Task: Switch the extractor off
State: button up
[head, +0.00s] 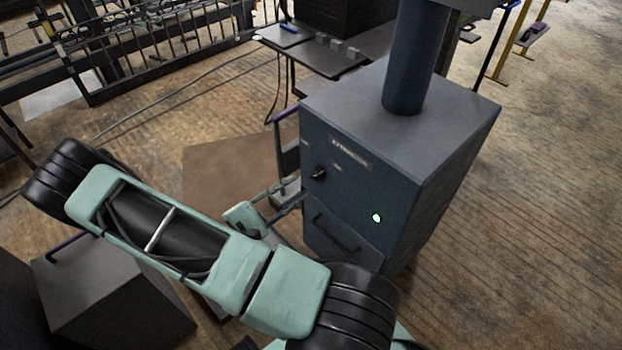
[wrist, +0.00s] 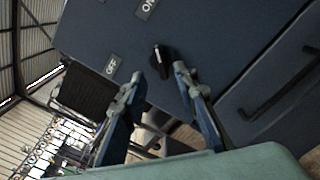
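The extractor (head: 340,210) is a dark blue cabinet with a round pipe on top. Its front has a small black switch knob (head: 318,174) and a lit green lamp (head: 376,217). In the wrist view the knob (wrist: 163,61) stands near an ON label (wrist: 148,6) and an OFF label (wrist: 112,66); its narrow end appears to point toward ON. My gripper (wrist: 157,73) is open, its two fingertips on either side of the knob in the picture. I cannot tell whether they touch it. In the head view my gripper (head: 287,193) is partly hidden by my arm, just left of the cabinet front.
A drawer-like panel with a dark handle (head: 337,233) is below the knob. A dark table (head: 330,58) with small blocks stands behind the cabinet. A grey box (head: 100,290) stands at the lower left. The wooden floor right of the cabinet is clear.

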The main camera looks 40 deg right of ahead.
aim_at(313, 176)
jog(key=d, duration=0.4)
jog(key=d+b, duration=0.1)
jog(key=d, duration=0.2)
jog(key=shift+w+d, duration=0.1)
jog(key=shift+w, duration=0.2)
grip_shut()
